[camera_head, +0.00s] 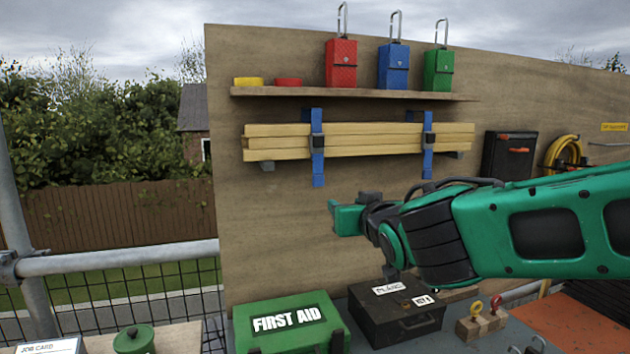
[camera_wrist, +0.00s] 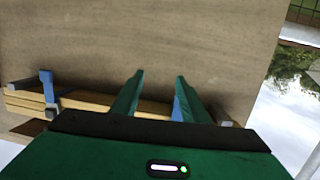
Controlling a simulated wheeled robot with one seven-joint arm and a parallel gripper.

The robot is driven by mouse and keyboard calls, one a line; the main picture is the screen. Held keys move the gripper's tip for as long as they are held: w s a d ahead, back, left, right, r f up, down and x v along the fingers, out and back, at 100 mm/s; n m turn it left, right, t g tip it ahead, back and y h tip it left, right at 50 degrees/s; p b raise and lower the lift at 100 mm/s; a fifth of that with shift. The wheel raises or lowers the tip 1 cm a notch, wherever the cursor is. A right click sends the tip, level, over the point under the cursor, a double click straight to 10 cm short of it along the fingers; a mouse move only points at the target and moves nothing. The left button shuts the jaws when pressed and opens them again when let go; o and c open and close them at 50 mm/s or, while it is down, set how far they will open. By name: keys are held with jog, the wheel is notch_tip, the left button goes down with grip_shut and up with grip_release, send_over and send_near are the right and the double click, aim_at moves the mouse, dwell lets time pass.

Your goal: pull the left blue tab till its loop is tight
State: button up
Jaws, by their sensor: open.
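How tight the loop is, I cannot tell.
The right blue strap (camera_head: 427,145) holds the other end of the battens (camera_head: 370,140). A shelf (camera_head: 350,94) above carries red, blue and green padlocks. Below stand a green first aid box (camera_head: 290,322) and a dark case (camera_head: 397,312).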

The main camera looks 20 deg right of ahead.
aim_at(318, 181)
jog(key=a+r+n+t+y, duration=0.1)
jog(key=a+r+t, duration=0.1)
jog(key=a+r, duration=0.25)
jog(key=w, duration=1.1)
grip_shut()
jog(key=shift+f, duration=0.15)
